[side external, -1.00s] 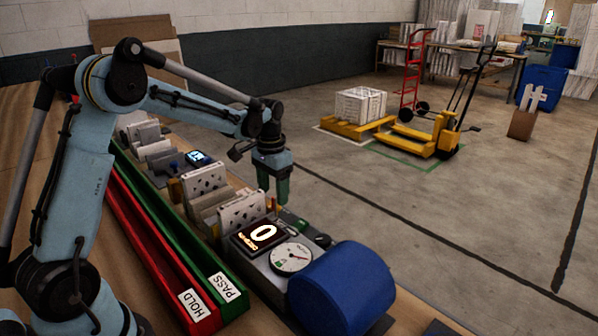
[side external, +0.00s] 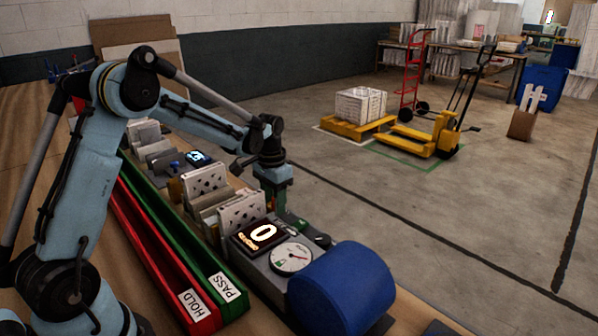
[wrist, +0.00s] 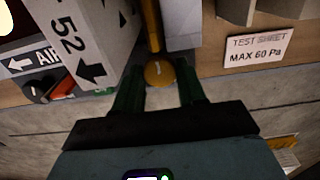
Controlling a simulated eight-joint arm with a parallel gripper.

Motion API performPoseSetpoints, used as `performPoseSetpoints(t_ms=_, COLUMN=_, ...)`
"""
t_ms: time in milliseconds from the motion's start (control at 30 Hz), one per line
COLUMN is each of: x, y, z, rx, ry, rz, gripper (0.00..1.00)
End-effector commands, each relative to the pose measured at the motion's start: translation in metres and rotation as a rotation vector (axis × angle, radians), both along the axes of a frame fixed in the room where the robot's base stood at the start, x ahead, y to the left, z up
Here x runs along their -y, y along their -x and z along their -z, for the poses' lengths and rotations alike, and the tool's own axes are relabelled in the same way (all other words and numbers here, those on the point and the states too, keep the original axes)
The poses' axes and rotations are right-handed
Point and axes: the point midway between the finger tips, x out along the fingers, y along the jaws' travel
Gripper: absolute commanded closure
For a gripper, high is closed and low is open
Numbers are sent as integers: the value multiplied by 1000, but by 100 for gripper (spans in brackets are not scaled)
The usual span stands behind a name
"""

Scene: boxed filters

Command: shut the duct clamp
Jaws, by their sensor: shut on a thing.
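The duct clamp's yellow lever with its round orange knob (wrist: 159,73) shows at the top middle of the wrist view. The lever runs up from the knob to the picture's top edge. My gripper (wrist: 160,88) has its green fingers on either side of the knob and is shut on it. In the side external view my gripper (side external: 274,203) is low behind the display, beside the filter boxes, and its fingers largely hide the knob. The clamp's band is not clearly visible.
A white filter box (wrist: 80,38) marked 52 stands left of the lever. A TEST SHEET label (wrist: 257,49) reads MAX 60 Pa. The display (side external: 261,235) reads 0, beside a dial gauge (side external: 291,257) and blue drum (side external: 343,288). Red and green (side external: 222,285) troughs lie left.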

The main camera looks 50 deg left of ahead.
Motion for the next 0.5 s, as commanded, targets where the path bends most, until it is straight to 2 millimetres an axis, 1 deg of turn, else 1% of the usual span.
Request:
performPoseSetpoints(t_ms=167, x=0, y=0, z=0, rx=0, ry=0, rz=42, gripper=90)
performPoseSetpoints(t_ms=500, x=0, y=0, z=0, rx=-1, ry=0, rz=341, gripper=90)
